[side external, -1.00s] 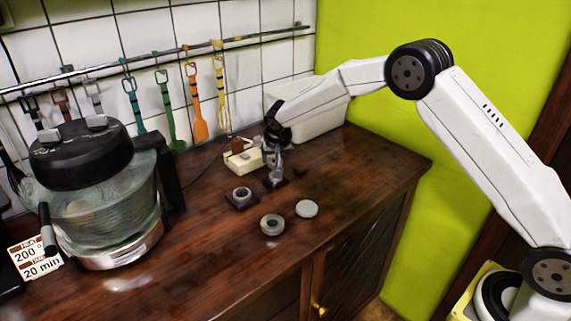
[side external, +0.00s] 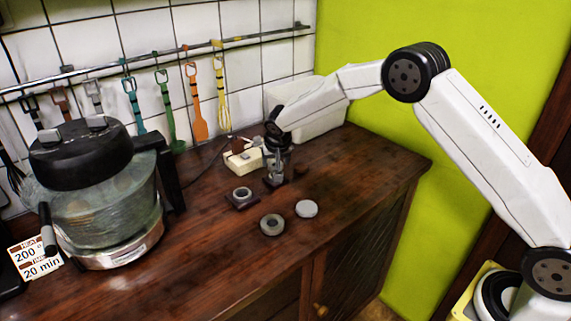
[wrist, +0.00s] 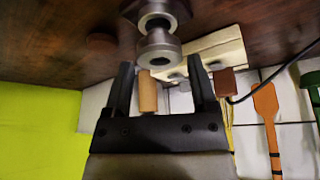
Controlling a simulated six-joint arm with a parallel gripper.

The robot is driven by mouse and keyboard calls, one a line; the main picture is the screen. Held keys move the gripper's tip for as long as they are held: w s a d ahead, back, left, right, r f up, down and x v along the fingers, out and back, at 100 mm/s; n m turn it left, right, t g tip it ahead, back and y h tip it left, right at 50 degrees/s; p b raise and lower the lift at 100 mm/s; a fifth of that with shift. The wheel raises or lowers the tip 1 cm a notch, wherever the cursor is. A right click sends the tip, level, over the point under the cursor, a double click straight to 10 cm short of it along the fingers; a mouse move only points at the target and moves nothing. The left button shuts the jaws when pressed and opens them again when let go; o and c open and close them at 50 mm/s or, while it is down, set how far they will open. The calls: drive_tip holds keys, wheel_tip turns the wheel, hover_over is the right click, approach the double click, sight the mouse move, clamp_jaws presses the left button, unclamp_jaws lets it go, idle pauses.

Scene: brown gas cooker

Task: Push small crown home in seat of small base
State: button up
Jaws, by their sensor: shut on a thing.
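My gripper (side external: 276,172) points down over the counter, its black fingers on either side of a grey metal part that I take as the small crown (wrist: 158,52). The gripper is shut on it. In the wrist view the crown lines up with a flanged grey piece beyond it, taken as the small base (wrist: 180,10). In the side view a dark square foot (side external: 275,184) shows under the gripper. Whether the crown is fully down in the seat is hidden. A tan peg (wrist: 148,92) shows between the fingers; I cannot tell whether it belongs to the crown.
A second square base with a ring (side external: 242,196), a grey ring (side external: 272,224) and a pale disc (side external: 307,208) lie nearby. A cream box (side external: 242,160) stands just left of the gripper, and a white bin behind. A large glass cooker (side external: 95,195) is farther left. The front counter is clear.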

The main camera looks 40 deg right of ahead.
drive_tip(key=shift+f, duration=1)
idle(0.3)
drive_tip(key=o, duration=1.1)
drive_tip(key=shift+v, duration=3.9)
drive_tip(key=s+n+y, duration=0.1)
drive_tip(key=s+n, duration=0.1)
drive_tip(key=s, duration=0.8)
drive_tip(key=s+n+g, duration=0.1)
drive_tip(key=s+n, duration=0.1)
drive_tip(key=s, duration=0.8)
drive_tip(key=s+d+n+g+y, duration=0.1)
drive_tip(key=s+n, duration=0.1)
drive_tip(key=s, duration=0.9)
drive_tip(key=shift+d+f+y, duration=0.1)
drive_tip(key=shift+f+y, duration=0.15)
drive_tip(key=shift+y, duration=0.05)
